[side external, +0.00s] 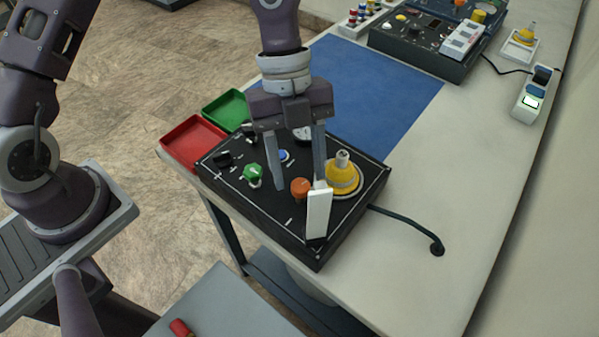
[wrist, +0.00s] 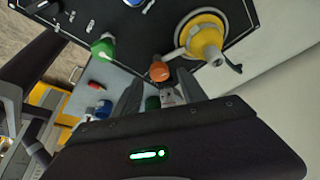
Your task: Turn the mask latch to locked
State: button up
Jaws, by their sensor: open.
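A black control panel (side external: 285,222) lies on the bench. It carries an orange knob (side external: 300,187), a yellow round fitting with a grey top (side external: 343,180), and a green knob (side external: 253,172). Labels are too small to read, so I cannot tell which is the mask latch. My gripper (side external: 298,186) is open and points down over the panel, its fingers either side of the orange knob in the side view. In the wrist view the orange knob (wrist: 159,71) shows between the fingertips; contact cannot be told. The yellow fitting (wrist: 205,42) is to its right.
A white upright plate (side external: 318,213) stands at the panel's near edge, close to the right finger. Red (side external: 192,143) and green (side external: 222,110) trays lie beyond the panel's left side. A blue mat (side external: 385,95) lies behind. A black cable (side external: 410,218) runs right.

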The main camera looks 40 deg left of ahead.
jog(key=v, duration=0.5)
jog(key=shift+a, duration=0.1)
jog(key=s+a+r+n+t+y, duration=0.1)
jog(key=s+a+r+n+t, duration=0.3)
jog(key=s+a+n, duration=0.3)
jog(key=s+a+r+n+t+y, duration=0.2)
jog(key=s+a+r+n+t, duration=0.2)
jog(key=a+n, duration=0.6)
notch_tip(320, 180, up, 3)
jog(key=s+n, duration=0.2)
jog(key=n, duration=0.5)
jog(key=shift+s+n+y, duration=0.3)
jog(key=shift+s+n, duration=0.1)
jog(key=shift+o, duration=0.3)
jog(key=shift+w+a, duration=0.1)
